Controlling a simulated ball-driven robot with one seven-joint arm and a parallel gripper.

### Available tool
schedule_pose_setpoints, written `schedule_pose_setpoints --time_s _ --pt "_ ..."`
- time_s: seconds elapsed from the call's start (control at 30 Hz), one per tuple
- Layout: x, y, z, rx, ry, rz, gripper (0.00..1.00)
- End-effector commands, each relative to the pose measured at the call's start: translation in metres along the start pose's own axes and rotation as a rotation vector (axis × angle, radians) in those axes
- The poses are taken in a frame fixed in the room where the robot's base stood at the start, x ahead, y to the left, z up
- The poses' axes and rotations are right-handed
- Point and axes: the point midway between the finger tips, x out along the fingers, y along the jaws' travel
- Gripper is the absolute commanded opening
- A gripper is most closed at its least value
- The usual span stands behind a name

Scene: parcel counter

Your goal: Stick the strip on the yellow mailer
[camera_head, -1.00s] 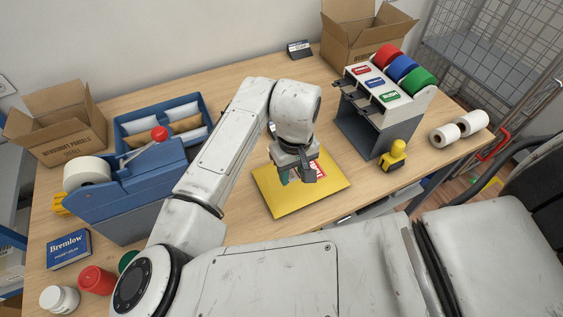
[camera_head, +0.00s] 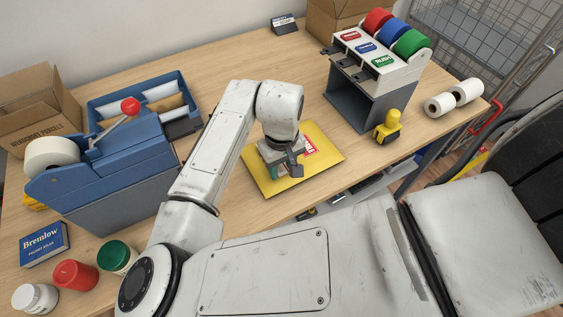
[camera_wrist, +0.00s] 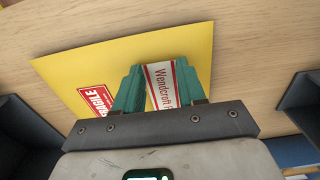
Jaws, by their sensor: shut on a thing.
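The yellow mailer (camera_head: 258,180) lies flat on the wooden counter, with a red FRAGILE label (camera_head: 310,147) on it. My gripper (camera_head: 285,172) is over the mailer, pointing down. The rest of the strip is hidden by the gripper body. The mailer (camera_wrist: 95,70) shows behind the strip, with the FRAGILE label (camera_wrist: 96,100) to its left. I cannot tell whether the strip touches the mailer.
A dispenser with coloured rolls (camera_head: 375,80) and a yellow-handled stamp (camera_head: 387,127) stand to the right, with white rolls (camera_head: 440,104) beyond. A blue tape machine (camera_head: 110,165) stands to the left, before a blue tray (camera_head: 185,80). Bare counter surrounds the mailer.

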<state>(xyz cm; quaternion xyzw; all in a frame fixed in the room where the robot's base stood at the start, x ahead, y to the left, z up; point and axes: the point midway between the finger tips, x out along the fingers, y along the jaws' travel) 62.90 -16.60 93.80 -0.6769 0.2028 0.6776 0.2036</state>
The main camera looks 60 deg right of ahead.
Motion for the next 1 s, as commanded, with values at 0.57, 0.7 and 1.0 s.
schedule_pose_setpoints --time_s 0.57,0.7,1.0 --pt "0.0013 0.0 0.0 0.001 0.0 0.0 0.68" --pt "0.0012 0.0 0.0 0.001 0.0 0.0 0.7" --pt "-0.0053 0.0001 -0.0001 0.0 0.001 0.0 0.7"
